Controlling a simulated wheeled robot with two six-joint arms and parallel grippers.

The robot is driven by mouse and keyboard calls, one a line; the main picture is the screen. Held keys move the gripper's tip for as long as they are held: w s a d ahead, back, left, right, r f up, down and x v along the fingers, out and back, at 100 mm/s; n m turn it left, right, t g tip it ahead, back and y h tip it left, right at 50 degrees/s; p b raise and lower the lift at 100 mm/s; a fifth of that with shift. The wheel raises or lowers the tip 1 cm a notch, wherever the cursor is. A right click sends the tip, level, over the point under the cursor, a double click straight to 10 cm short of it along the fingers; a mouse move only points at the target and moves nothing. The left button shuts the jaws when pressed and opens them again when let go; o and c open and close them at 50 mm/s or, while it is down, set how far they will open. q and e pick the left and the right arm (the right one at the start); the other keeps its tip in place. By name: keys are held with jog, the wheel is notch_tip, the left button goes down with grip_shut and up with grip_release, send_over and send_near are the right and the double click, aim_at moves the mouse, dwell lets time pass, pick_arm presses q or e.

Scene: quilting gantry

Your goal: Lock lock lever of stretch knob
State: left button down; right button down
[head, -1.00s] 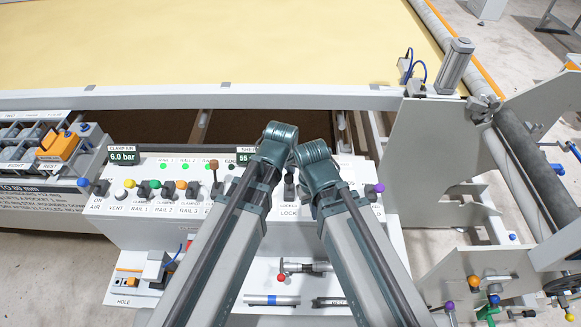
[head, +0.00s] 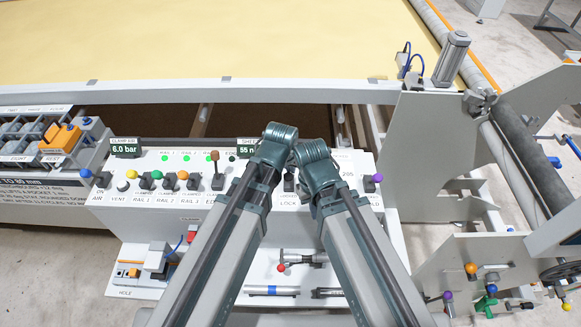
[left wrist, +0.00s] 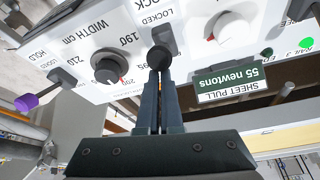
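The lock lever (left wrist: 158,57) is a short lever with a black ball end, beside the LOCKED label in the left wrist view. The white round knob (left wrist: 232,27) with a red mark, near the SHEET PULL display, is beside it; a black WIDTH knob (left wrist: 108,67) is on the other side. My left gripper (left wrist: 159,78) has its two fingers almost together, with a thin gap. Its fingertips are at the black ball, which shows just past them; contact cannot be told. In the head view my left gripper (head: 289,178) is mostly hidden between my arms. My right gripper is hidden.
The white control panel (head: 150,205) carries several coloured knobs and a purple-ended HOLD lever (head: 377,178). A tool shelf (head: 255,275) lies below, with a red-ended tool (head: 300,258). The frame rail (head: 180,98) and yellow sheet (head: 200,40) lie behind. Grey side plates stand at the right.

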pick_arm(q)
jog(key=shift+s+f, duration=0.15)
jog(key=shift+s, duration=0.4)
jog(key=w+r+p, duration=0.2)
jog(key=w, duration=0.2)
jog(key=s+r+p, duration=0.6)
jog(key=s+r, duration=0.1)
jog(key=shift+p, duration=0.35)
jog(key=shift+d+f, duration=0.1)
jog(key=s+a+f+n+g+y, duration=0.1)
jog(key=s+a+n+g, duration=0.1)
jog(key=a, duration=0.6)
jog(key=s+a+f+n+g, duration=0.1)
jog(key=s+a, duration=0.1)
jog(key=a, duration=0.6)
jog(key=s+d+f+m+g+y+b, duration=0.1)
jog(key=s+d+f+m+b, duration=0.2)
jog(key=d+f+b, duration=0.6)
jog(key=s+d+b, duration=0.1)
jog(key=s+d, duration=0.1)
jog(key=shift+s+d+f+m, duration=0.15)
jog(key=shift+s+f+m, duration=0.15)
jog(key=shift+f+m, duration=0.1)
